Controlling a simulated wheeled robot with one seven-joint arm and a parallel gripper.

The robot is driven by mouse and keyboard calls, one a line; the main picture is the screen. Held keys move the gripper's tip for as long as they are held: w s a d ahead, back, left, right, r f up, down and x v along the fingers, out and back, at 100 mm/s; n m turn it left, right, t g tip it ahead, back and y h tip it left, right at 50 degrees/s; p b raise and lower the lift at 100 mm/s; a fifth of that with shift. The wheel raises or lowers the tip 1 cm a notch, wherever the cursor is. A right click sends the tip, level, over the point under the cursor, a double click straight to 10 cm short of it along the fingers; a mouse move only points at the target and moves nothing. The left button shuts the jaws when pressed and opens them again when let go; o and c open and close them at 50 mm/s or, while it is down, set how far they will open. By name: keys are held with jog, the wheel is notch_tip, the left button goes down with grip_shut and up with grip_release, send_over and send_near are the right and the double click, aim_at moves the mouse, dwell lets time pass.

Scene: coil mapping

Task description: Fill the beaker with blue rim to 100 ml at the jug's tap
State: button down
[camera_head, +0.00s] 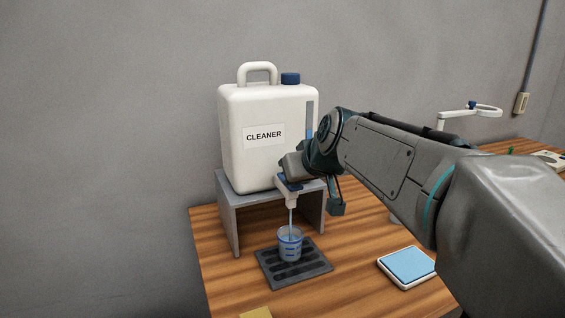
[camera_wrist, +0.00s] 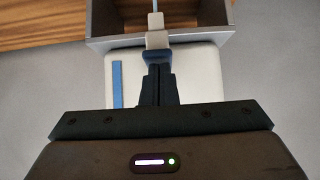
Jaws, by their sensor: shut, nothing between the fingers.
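The white jug (camera_head: 265,162), labelled CLEANER, stands on a grey stand (camera_head: 228,215). Its tap (camera_head: 291,198) hangs over the stand's front edge, and a thin pale-blue stream (camera_head: 291,222) runs from it into the beaker (camera_head: 290,246). The clear beaker stands upright on a dark drip tray (camera_head: 314,264). It has blue markings and holds some bluish liquid; I cannot read the level. In the wrist view my gripper (camera_wrist: 157,80) is shut with its tips at the blue tap lever (camera_wrist: 156,57); nothing is between the fingers. The arm partly hides the jug's right side in the head view.
A white-framed pad with a blue top (camera_head: 408,264) lies on the wooden table right of the tray. A yellow piece (camera_head: 256,313) lies at the front edge. The grey wall is close behind the jug.

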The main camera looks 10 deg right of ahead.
dwell(0.3)
jog(key=shift+r+p, duration=0.5)
jog(key=shift+r, duration=0.3)
notch_tip(320, 180, up, 5)
jog(key=p, duration=0.3)
send_over(297, 187)
jog(key=w+a+r+v, duration=0.1)
jog(key=v, duration=0.7)
jog(key=shift+s+d+r, duration=0.3)
jog(key=shift+d+r, duration=0.1)
jog(key=shift+r, duration=0.05)
